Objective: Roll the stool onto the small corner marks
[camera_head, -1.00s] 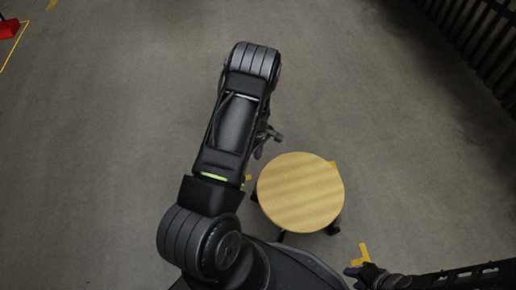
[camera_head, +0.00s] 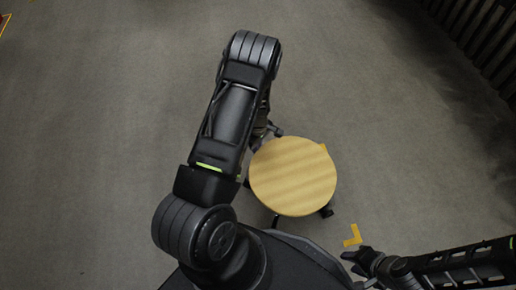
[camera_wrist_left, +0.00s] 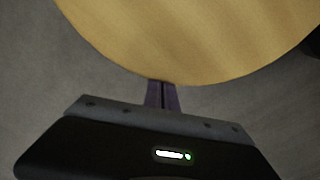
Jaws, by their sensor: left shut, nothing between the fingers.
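The stool (camera_head: 292,178) has a round light-wood seat and dark legs with casters, and stands upright right of my left arm. One yellow corner mark (camera_head: 352,236) lies on the floor below and right of it, apart from the seat.
Grey floor around the stool is open, widest at left and top. A dark slatted barrier (camera_head: 480,45) runs along the upper right. A yellow floor line (camera_head: 4,24) shows at the upper left edge.

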